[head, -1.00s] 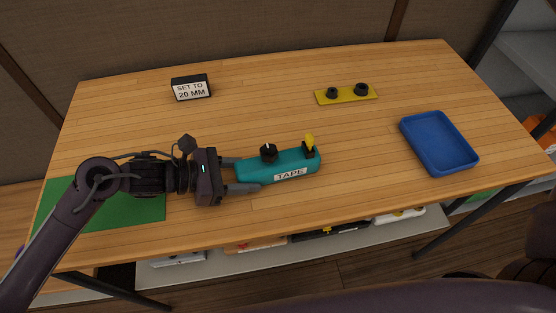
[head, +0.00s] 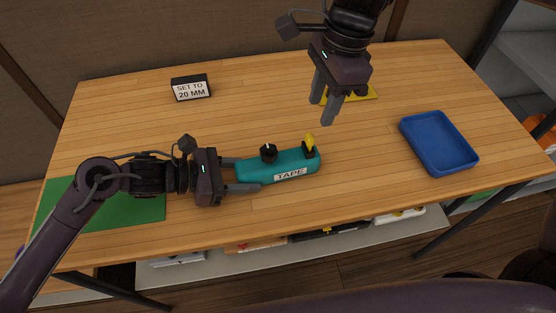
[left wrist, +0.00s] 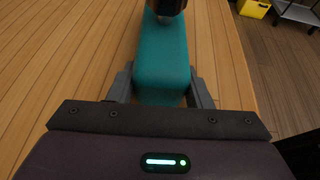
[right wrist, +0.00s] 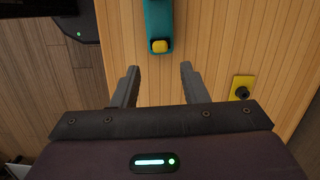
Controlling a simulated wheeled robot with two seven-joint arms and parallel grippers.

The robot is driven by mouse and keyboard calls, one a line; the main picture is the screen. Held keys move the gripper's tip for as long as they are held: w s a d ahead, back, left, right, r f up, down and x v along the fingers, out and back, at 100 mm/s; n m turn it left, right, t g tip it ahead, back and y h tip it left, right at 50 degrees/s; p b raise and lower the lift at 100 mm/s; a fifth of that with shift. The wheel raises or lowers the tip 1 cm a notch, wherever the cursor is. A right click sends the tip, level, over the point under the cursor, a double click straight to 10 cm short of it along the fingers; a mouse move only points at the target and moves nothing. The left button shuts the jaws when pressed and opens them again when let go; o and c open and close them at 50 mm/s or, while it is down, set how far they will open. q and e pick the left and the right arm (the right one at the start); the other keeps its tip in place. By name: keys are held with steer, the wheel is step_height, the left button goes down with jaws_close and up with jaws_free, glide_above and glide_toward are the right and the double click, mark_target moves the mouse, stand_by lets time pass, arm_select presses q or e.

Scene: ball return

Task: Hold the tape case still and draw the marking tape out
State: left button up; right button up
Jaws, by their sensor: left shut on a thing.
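The teal tape case (head: 276,171) lies on the table with a "TAPE" label on its front side. It has a black knob (head: 268,152) on top and a yellow tab (head: 310,142) at its right end. My left gripper (head: 243,174) is shut on the case's left end; the left wrist view shows the case (left wrist: 162,65) between the fingers. My right gripper (head: 326,108) is open and empty above the table, up and to the right of the tab. In the right wrist view the yellow tab (right wrist: 159,46) lies ahead of the parted fingers (right wrist: 156,85).
A sign reading "SET TO 20 MM" (head: 191,88) stands at the back left. A blue tray (head: 462,157) is at the right, a green mat (head: 120,210) at the front left.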

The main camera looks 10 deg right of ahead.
mark_target(311, 135)
steer(key=f, duration=0.5)
steer(key=a+f, duration=0.1)
steer(key=f, duration=0.2)
steer(key=shift+a+f, duration=0.1)
steer(key=shift+f, duration=0.15)
jaws_close()
steer(key=shift+c, duration=2.4)
jaws_free()
steer(key=c, duration=0.3)
steer(key=shift+r, duration=2.8)
steer(key=shift+c, duration=0.2)
arm_select(q)
steer(key=o, duration=1.2)
